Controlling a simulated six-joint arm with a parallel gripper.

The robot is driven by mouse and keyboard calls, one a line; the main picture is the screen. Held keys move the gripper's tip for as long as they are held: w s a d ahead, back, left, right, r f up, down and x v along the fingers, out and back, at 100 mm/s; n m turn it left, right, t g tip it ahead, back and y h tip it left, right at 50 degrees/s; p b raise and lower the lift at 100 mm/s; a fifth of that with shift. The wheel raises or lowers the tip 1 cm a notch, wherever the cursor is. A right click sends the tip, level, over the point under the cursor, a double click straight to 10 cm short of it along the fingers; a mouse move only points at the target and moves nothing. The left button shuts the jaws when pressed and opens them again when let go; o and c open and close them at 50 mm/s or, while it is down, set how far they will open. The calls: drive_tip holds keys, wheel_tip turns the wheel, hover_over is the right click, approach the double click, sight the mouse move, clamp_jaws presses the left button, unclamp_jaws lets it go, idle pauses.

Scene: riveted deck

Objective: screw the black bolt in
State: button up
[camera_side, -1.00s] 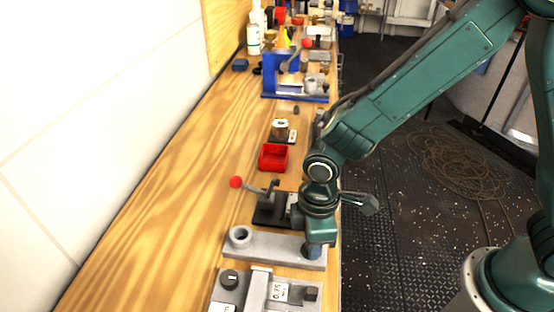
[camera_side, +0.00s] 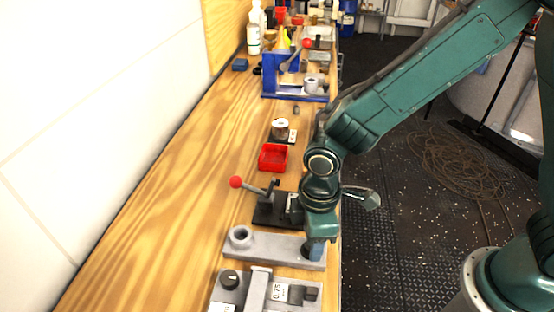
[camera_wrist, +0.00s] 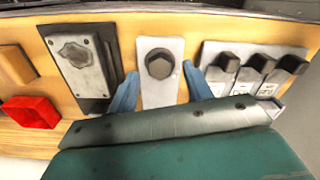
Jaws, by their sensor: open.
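The black bolt (camera_wrist: 159,66) has a hex head and stands in the light grey plate (camera_wrist: 165,97) in the wrist view. My gripper (camera_wrist: 160,71) is open, with one blue finger on each side of the plate and bolt head; a gap shows between the fingers and the bolt. In the side view my gripper (camera_side: 314,248) is low over the right end of the grey plate (camera_side: 268,246). The plate's left end carries a raised round ring (camera_side: 240,236). In that view my gripper largely hides the bolt, and its depth in the plate cannot be told.
A dark fixture with a red-knobbed lever (camera_side: 236,182) and a red tray (camera_side: 272,158) stand behind. The bench's left strip is clear.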

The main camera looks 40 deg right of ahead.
wheel_tip(320, 180, up, 13)
drive_tip(key=shift+f, duration=0.15)
idle(0.4)
drive_tip(key=shift+d, duration=0.1)
drive_tip(key=s+d+r+m+t, duration=0.25)
drive_tip(key=d+r+m, duration=0.35)
drive_tip(key=d, duration=0.6)
drive_tip(key=s+d+r+m+t, duration=0.3)
drive_tip(key=s+d+m, duration=0.2)
drive_tip(key=s+d, duration=0.4)
drive_tip(key=shift+s+r+m, duration=0.2)
drive_tip(key=shift+s+m, duration=0.2)
drive_tip(key=shift+s, duration=0.05)
drive_tip(key=shift+w+a, duration=0.1)
idle(0.5)
